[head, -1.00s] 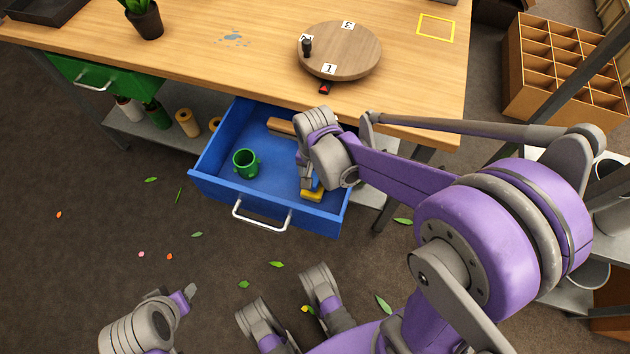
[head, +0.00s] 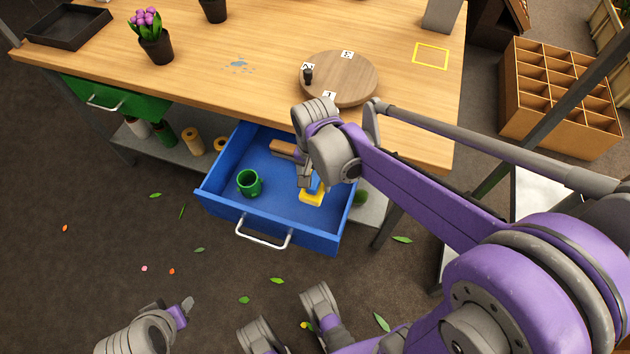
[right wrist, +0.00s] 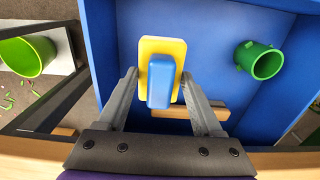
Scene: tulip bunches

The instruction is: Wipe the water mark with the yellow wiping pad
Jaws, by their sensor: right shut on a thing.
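The yellow wiping pad (head: 312,199) with its blue handle is at the right side of the open blue drawer. In the right wrist view, the pad (right wrist: 150,48) shows between the fingers, the blue handle towards me. My right gripper (head: 309,181) is shut on the pad; whether the pad touches the drawer floor I cannot tell. The water mark (head: 239,65) is a greyish patch of spots on the wooden tabletop, left of the round board. My left gripper (head: 186,306) is low at the left over the floor, away from the table; its jaw opening is unclear.
On the table (head: 200,88) are a round numbered board (head: 350,80), a potted tulip (head: 155,45) and a yellow square outline (head: 431,56). The tabletop around the mark is clear.

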